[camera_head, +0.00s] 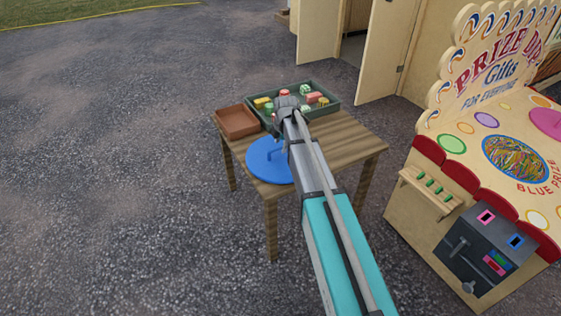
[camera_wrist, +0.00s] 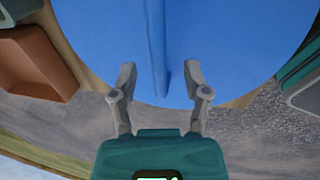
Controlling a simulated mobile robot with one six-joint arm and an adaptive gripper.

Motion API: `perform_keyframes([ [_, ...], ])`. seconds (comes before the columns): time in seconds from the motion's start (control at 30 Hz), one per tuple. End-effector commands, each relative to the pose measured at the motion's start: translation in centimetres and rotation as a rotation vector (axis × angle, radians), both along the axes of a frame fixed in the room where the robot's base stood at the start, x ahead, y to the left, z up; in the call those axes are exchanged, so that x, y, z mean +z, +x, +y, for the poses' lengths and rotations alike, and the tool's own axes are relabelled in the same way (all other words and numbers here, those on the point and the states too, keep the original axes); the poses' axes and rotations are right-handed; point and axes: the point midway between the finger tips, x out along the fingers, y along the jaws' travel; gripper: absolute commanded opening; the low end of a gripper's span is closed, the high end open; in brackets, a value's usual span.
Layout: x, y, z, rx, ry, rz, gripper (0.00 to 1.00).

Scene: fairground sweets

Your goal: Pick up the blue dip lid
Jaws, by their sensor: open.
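The blue dip lid (camera_head: 262,160) is a round blue disc with a raised bar handle. It lies on the near left part of the wooden table, partly hidden behind my arm in the head view. In the wrist view the lid (camera_wrist: 105,50) fills the top, with its upright bar handle (camera_wrist: 158,60) in the middle. My gripper (camera_wrist: 160,80) is open, its two fingers apart on either side of the line of the handle's lower end. Nothing is between the fingertips that I can see as gripped.
The wooden table (camera_head: 355,146) also holds a brown tray (camera_head: 237,133) and a dark green tray (camera_head: 330,112) with several colourful sweets or blocks. The prize dip stall (camera_head: 410,215) stands close on the right. Open gravel lies to the left.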

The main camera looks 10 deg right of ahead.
Motion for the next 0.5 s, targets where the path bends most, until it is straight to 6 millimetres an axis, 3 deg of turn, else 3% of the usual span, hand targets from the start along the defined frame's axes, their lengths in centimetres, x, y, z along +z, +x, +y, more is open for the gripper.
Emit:
perform_keyframes([
  [0.2, -1.9, 0.3, 0.0, 0.0, 0.0, 0.0, 0.61],
  [0.5, -2.5, 0.4, 0.1, 0.0, 0.0, 0.0, 0.61],
])
